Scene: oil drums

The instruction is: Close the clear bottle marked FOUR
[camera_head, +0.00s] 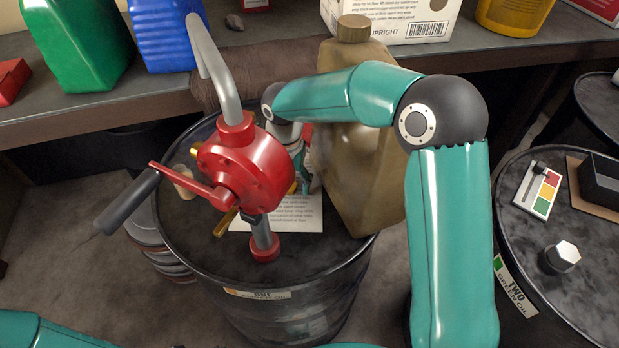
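I cannot make out a clear bottle marked FOUR in the head view. My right arm reaches in over the drum marked ONE (257,293). Its wrist points down behind the red hand pump (240,170), and my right gripper (303,175) is mostly hidden there. I cannot tell whether its fingers are open or what they touch. A small tan, cork-like piece (184,184) shows on the drum top, left of the pump. Part of my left arm shows at the lower left edge; its gripper is out of view.
A tall tan jug (362,190) with a brown cap stands right of the pump, beside my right arm. A printed paper (292,213) lies on the drum. The shelf behind holds a green container (75,45) and a blue one (165,35).

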